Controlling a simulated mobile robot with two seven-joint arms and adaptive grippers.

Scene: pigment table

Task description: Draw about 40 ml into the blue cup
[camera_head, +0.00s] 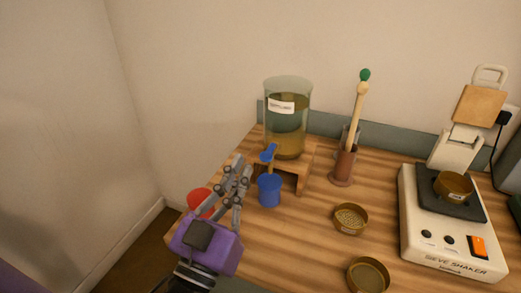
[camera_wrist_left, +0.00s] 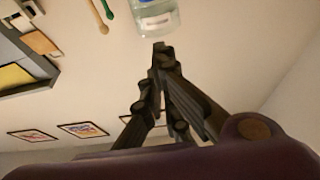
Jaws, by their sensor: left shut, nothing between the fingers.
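A glass dispenser (camera_head: 287,125) with a white label and yellowish liquid stands on a small wooden stand (camera_head: 297,172). A blue tap lever (camera_head: 268,153) is at its front left. The blue cup (camera_head: 269,191) stands upright on the table below the tap; its inside is too small to judge for liquid. My left gripper (camera_head: 242,165) is shut and empty, just left of the tap and cup, apparently apart from both. In the left wrist view the shut fingers (camera_wrist_left: 162,50) point toward the dispenser (camera_wrist_left: 156,20). My right gripper is not in view.
A red round object (camera_head: 199,199) is partly hidden behind my left gripper. Brass sieves (camera_head: 350,219) (camera_head: 368,276) lie right of the cup. A brown holder (camera_head: 343,166) with tools stands behind. A sieve shaker (camera_head: 449,240) is at right. The table's left edge is near my gripper.

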